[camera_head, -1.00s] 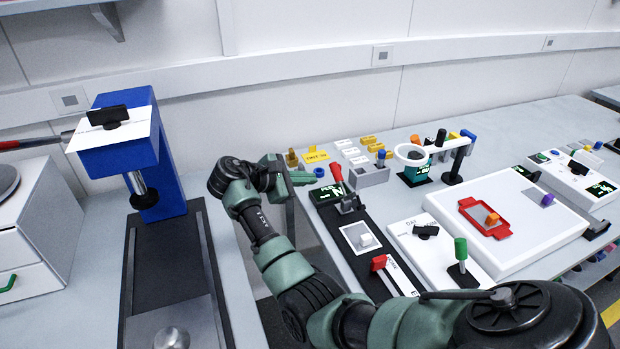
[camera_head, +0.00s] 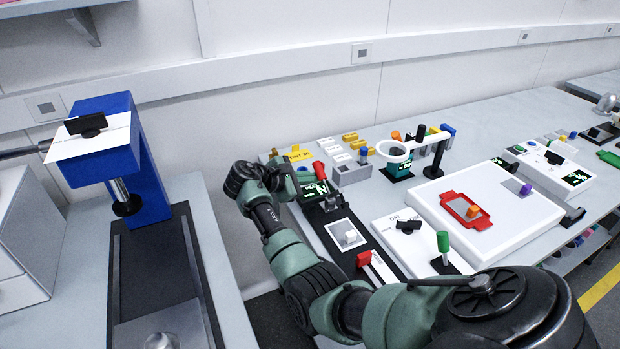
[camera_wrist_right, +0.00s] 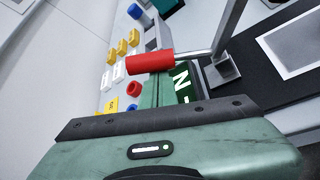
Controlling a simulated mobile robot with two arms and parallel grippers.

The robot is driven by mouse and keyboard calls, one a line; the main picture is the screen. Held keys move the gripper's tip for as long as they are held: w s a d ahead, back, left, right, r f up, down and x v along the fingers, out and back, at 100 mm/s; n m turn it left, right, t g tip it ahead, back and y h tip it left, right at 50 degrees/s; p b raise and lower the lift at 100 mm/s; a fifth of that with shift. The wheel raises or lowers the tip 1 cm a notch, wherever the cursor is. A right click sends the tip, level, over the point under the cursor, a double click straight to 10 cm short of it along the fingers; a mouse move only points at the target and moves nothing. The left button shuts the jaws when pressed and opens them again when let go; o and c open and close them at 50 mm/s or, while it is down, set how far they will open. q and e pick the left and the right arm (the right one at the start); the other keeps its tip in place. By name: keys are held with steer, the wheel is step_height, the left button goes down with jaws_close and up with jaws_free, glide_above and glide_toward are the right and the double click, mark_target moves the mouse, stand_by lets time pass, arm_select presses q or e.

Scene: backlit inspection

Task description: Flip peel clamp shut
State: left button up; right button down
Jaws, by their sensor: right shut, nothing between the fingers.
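The peel clamp has a red handle (camera_head: 320,170) on a metal lever, mounted on a long black board (camera_head: 318,222) beside a dark display with green lettering. In the right wrist view, the red grip (camera_wrist_right: 150,62) lies crosswise just beyond my fingers, its metal lever (camera_wrist_right: 226,28) rising from a bracket on the board. My right gripper (camera_head: 298,180) is shut and empty beside the handle. In the wrist view its green fingertips (camera_wrist_right: 160,84) are close to the red grip; I cannot tell whether they touch. My left gripper is not in view.
A red slide handle (camera_head: 364,258) and a white plate with a green knob (camera_head: 443,241) lie nearer on the bench. Yellow and white blocks (camera_head: 340,150) and a ring stand (camera_head: 394,152) stand behind. A blue press (camera_head: 140,150) stands at left.

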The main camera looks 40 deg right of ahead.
steer(key=shift+s+r+m+p, duration=0.1)
steer(key=shift+r+m+p, duration=0.2)
steer(key=shift+r+p, duration=0.05)
steer(key=shift+s+a+r+m+t+h+p, duration=0.1)
steer(key=shift+s+r+m+t+h+p, duration=0.2)
steer(key=shift+r+m+t+h+p, duration=0.3)
steer(key=shift+s+a+r+m+t, duration=0.1)
steer(key=shift+s+r+m+t, duration=0.25)
steer(key=shift+m+t, duration=0.15)
steer(key=shift+s+a+r+m+t+h+b, duration=0.25)
steer(key=shift+s+r+m+t+h+b, duration=0.35)
steer(key=shift+m+b, duration=0.5)
steer(key=shift+s+a+r+m+t+h+b, duration=0.3)
steer(key=shift+s+m+h+b, duration=0.5)
steer(key=shift+m+b, duration=0.25)
